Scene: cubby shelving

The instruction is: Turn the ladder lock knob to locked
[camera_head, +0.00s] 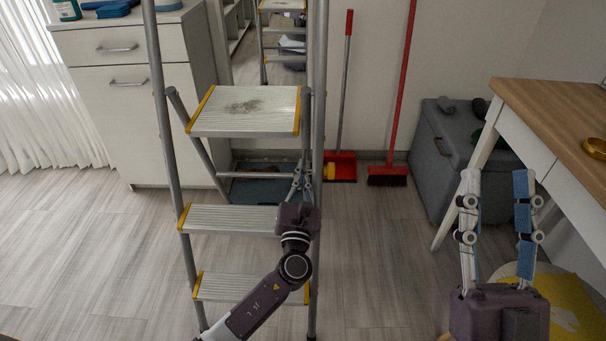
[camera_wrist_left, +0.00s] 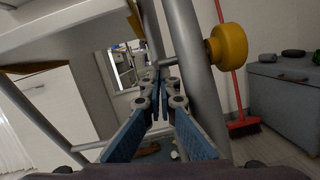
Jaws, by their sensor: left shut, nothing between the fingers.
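The ladder (camera_head: 245,112) stands upright and unfolded, with grey rails and yellow-edged steps. A yellow round knob (camera_head: 329,172) sits on the outer side of its right rail; it is larger in the left wrist view (camera_wrist_left: 228,45). I cannot tell the knob's lock setting. My left gripper (camera_head: 304,168) is shut and empty beside the right rail, left of the knob and apart from it. Its fingertips (camera_wrist_left: 163,76) meet next to the rail in the wrist view. My right gripper (camera_head: 497,178) is open and empty at the right, far from the ladder.
A red broom (camera_head: 388,175) and red dustpan (camera_head: 345,160) stand behind the ladder. A grey storage box (camera_head: 437,160) and a wooden-topped desk (camera_head: 550,100) are at the right. A white cabinet (camera_head: 125,125) stands at the left. The floor between ladder and desk is clear.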

